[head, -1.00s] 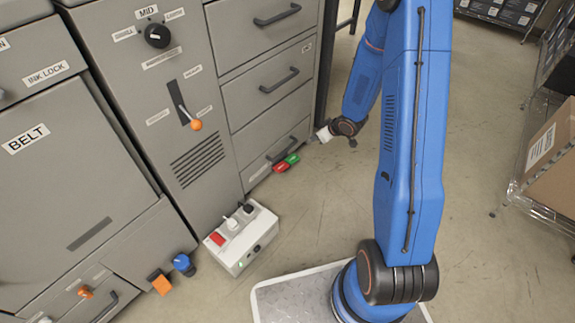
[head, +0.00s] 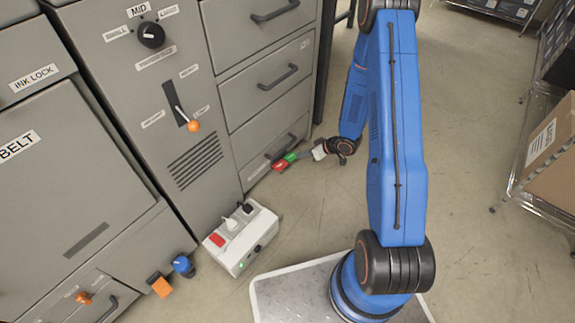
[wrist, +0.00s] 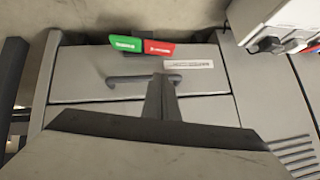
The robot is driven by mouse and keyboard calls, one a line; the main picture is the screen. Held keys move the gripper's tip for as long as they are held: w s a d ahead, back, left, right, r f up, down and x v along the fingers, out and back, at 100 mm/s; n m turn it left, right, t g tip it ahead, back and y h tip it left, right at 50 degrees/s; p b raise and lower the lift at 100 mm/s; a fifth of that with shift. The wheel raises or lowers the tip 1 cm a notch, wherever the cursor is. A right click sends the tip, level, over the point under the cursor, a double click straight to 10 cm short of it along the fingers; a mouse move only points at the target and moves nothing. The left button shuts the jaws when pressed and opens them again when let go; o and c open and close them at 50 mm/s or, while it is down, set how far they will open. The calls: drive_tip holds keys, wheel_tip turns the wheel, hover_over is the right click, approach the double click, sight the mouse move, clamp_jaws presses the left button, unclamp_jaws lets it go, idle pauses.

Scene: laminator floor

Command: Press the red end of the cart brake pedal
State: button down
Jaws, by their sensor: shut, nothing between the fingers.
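The brake pedal sits low, by the bottom drawer of the grey cabinet. Its red end (head: 280,166) and green end (head: 291,157) lie side by side in the head view. In the wrist view, the red end (wrist: 159,49) is to the right of the green end (wrist: 124,44), near the top. My gripper (head: 301,154) is shut and empty, beside the green end in the head view. In the wrist view, its fingertips (wrist: 160,76) appear just below the red end. I cannot tell whether they touch the pedal.
The grey drawer front with a dark handle (wrist: 125,79) lies close behind my fingers. A white box with plugs and a red switch (head: 242,238) stands on the floor to the left. A wire rack with a cardboard box (head: 552,155) stands at right. Floor between is clear.

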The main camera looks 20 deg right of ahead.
hover_over(283, 168)
drive_tip(key=d, duration=0.3)
wheel_tip(283, 168, down, 7)
drive_tip(key=shift+s+a+f, duration=0.15)
drive_tip(key=shift+f, duration=0.5)
drive_tip(key=shift+s+a+f, duration=0.15)
drive_tip(key=shift+f, duration=0.5)
drive_tip(key=shift+s+a+f, duration=0.15)
drive_tip(key=shift+f, duration=0.5)
drive_tip(key=shift+a, duration=0.1)
drive_tip(key=shift+s+a+f+h, duration=0.2)
drive_tip(key=shift+h, duration=0.1)
drive_tip(key=shift+s+a+f+n+t+h, duration=0.2)
drive_tip(key=shift+f+n+t+h, duration=0.15)
drive_tip(key=shift+n+t+h, duration=0.2)
drive_tip(key=shift+s+a+f, duration=0.15)
drive_tip(key=shift+a+f, duration=0.1)
drive_tip(key=shift+f, duration=0.3)
